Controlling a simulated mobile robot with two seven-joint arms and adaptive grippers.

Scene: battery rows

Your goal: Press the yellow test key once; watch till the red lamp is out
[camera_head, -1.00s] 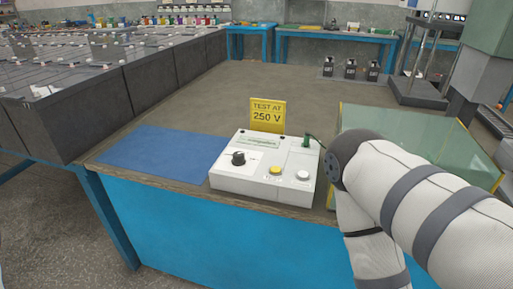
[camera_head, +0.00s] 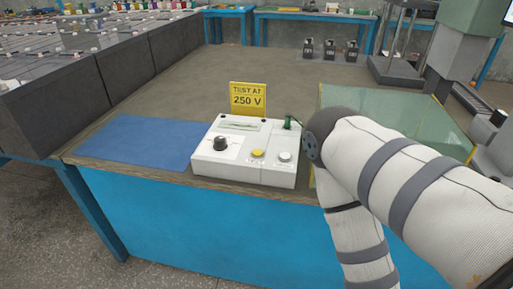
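The white tester box (camera_head: 205,166) stands near the front edge of the table. On its sloped top are a black knob (camera_head: 220,143), the yellow test key (camera_head: 257,153) and a pale round button or lamp (camera_head: 285,157). I see no red lamp lit; whether the pale round one is the lamp I cannot tell. A green piece (camera_head: 288,121) sits at its back right corner. A yellow sign (camera_head: 248,97) reading "TEST AT 250 V" stands behind it. My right arm bends just right of the box; its gripper is outside the picture. My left gripper is not in view.
A blue mat (camera_head: 140,142) lies left of the box. A greenish transparent cover with yellow edges (camera_head: 395,112) stands to the right, partly behind my arm. Rows of dark battery cells (camera_head: 120,70) run along the left.

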